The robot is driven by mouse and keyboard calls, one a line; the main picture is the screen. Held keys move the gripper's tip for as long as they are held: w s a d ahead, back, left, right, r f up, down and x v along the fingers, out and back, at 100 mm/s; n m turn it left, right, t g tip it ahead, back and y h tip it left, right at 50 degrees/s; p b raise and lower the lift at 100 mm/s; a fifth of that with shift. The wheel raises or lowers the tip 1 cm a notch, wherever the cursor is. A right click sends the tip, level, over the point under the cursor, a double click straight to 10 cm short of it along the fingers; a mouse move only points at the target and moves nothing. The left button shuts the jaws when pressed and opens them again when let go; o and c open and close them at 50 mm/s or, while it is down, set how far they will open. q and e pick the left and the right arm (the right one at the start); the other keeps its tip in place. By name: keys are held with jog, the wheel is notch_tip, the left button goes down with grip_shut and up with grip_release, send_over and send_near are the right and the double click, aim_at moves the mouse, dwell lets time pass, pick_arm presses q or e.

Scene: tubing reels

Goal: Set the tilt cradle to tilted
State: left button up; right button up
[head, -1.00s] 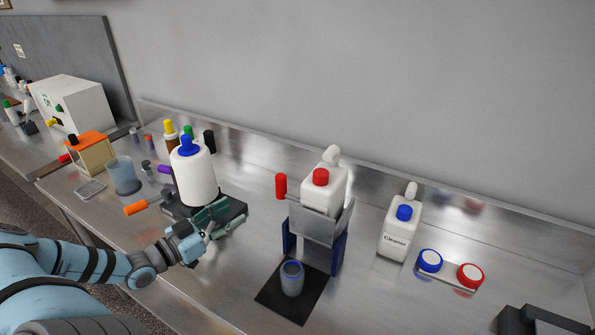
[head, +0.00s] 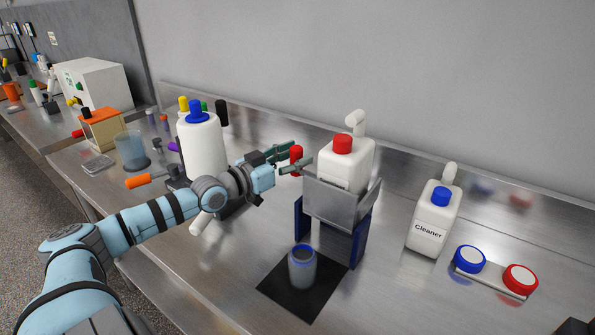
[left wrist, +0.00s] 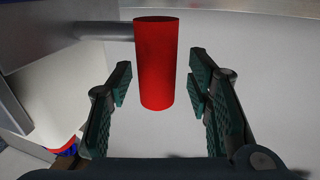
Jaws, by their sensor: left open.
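The tilt cradle (head: 331,203) is a grey metal holder on blue side supports. It holds a white jug (head: 341,170) with a red cap, which stands about upright. The cradle's red handle (head: 296,157) sticks out on its left side. My left gripper (head: 286,158) is open at the red handle. In the left wrist view the red handle (left wrist: 155,65) stands between the open fingers (left wrist: 160,95), with gaps on both sides. A clear cup with a blue rim (head: 302,266) stands below the cradle on a black mat (head: 277,289). My right gripper is not in view.
A white bottle with a blue cap (head: 202,145) stands left, behind my left arm. A Cleaner jug (head: 432,220) stands right of the cradle, near a plate with a blue cap (head: 470,260) and a red cap (head: 520,279). The wall is behind.

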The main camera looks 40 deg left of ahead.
pick_arm(q)
jog(key=shift+w+d+r, duration=0.2)
jog(key=shift+w, duration=0.1)
jog(key=shift+c, duration=0.2)
grip_shut()
jog(key=shift+b, duration=0.3)
